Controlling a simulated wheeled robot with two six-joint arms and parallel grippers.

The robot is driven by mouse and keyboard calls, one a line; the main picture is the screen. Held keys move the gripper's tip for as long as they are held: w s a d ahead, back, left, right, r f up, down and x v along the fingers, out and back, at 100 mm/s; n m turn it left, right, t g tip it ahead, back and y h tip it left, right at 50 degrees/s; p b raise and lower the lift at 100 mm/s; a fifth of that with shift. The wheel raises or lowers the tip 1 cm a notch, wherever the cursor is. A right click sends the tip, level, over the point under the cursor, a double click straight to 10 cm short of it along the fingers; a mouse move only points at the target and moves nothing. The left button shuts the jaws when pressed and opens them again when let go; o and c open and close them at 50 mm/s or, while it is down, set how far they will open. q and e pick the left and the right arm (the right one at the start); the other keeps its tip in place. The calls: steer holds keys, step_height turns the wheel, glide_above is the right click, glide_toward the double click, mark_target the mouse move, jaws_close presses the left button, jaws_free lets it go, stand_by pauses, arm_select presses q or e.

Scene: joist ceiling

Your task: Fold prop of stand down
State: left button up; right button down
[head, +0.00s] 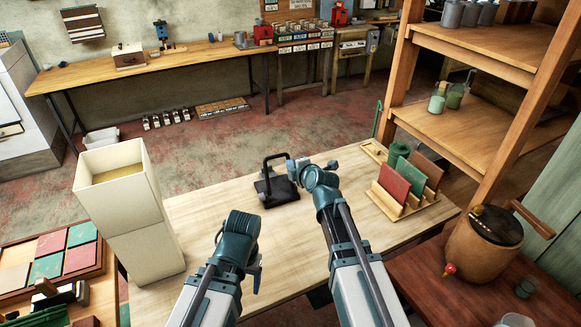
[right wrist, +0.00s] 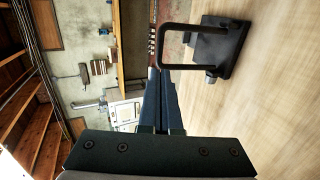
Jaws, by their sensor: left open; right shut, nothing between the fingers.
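A tall cream box (head: 150,235) stands left on the table (head: 200,215). A wooden rack (head: 400,207) with red, green and brown panels stands right of the stand. The wooden shelf (head: 460,135) rises beyond it. The table left of the stand is clear.

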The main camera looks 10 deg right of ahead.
mark_target(277, 157)
arm_select(q)
step_height(277, 157, down, 5)
steer(key=b, duration=0.4)
steer(key=shift+f+b, duration=0.1)
steer(key=shift+b, duration=0.25)
arm_select(e)
steer(key=x, duration=1.2)
